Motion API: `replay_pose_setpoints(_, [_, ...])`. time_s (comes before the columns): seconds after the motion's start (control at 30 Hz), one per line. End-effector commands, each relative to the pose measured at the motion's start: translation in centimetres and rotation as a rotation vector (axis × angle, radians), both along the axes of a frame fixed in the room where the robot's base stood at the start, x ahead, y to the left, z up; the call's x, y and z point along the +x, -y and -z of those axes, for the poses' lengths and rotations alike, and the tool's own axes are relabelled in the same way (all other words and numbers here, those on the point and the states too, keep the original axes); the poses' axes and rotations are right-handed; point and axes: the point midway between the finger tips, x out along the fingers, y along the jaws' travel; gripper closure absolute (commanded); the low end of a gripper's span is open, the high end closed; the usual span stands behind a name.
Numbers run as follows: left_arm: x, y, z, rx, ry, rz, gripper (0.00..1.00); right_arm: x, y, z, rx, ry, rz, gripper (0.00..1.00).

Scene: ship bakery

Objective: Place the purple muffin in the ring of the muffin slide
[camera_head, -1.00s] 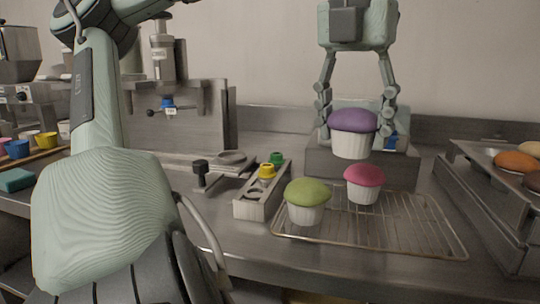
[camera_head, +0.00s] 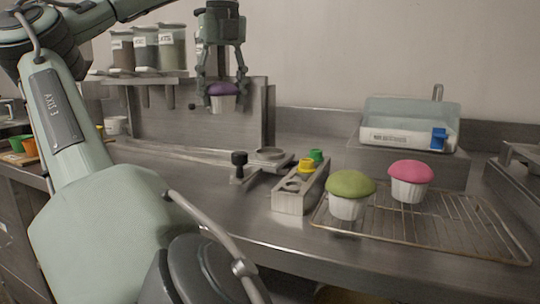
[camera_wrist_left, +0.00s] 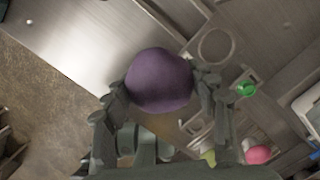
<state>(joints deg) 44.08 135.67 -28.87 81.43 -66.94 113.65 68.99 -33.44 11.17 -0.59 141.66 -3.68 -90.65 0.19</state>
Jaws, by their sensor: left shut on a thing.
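My left gripper (camera_head: 222,84) is shut on the purple muffin (camera_head: 222,102) and holds it upright in the air. In the head view it hangs in front of the grey metal wall unit, up and to the left of the ring (camera_head: 269,153). The ring lies flat at the end of the muffin slide (camera_head: 245,173), which has a black knob. In the left wrist view, the purple muffin (camera_wrist_left: 160,80) sits between the fingers, and the empty-looking ring (camera_wrist_left: 215,31) is above and right of it. My right gripper is not in view.
A metal block (camera_head: 293,200) with yellow and green pieces stands right of the slide. Green (camera_head: 350,186) and pink (camera_head: 410,173) muffins stand on a wire rack (camera_head: 440,245). A white container (camera_head: 408,135) is behind. The counter left of the slide is clear.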

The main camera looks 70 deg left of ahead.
Motion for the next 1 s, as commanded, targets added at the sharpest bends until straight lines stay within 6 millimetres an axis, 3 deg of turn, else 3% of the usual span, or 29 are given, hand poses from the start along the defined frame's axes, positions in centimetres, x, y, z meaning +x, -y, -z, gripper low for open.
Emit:
replay_pose_setpoints(0.5, [9.9, -1.5, 6.0, -0.003, -0.003, 0.0, 0.6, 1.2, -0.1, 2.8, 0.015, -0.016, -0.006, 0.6])
replay_pose_setpoints(0.73, [11.2, -1.7, 7.6, -0.001, 0.001, -0.003, 0.6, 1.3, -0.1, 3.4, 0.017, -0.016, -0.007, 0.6])
replay_pose_setpoints(1.0, [11.1, -1.7, 10.9, 0.0, -0.001, -0.002, 0.6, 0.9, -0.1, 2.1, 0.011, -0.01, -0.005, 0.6])
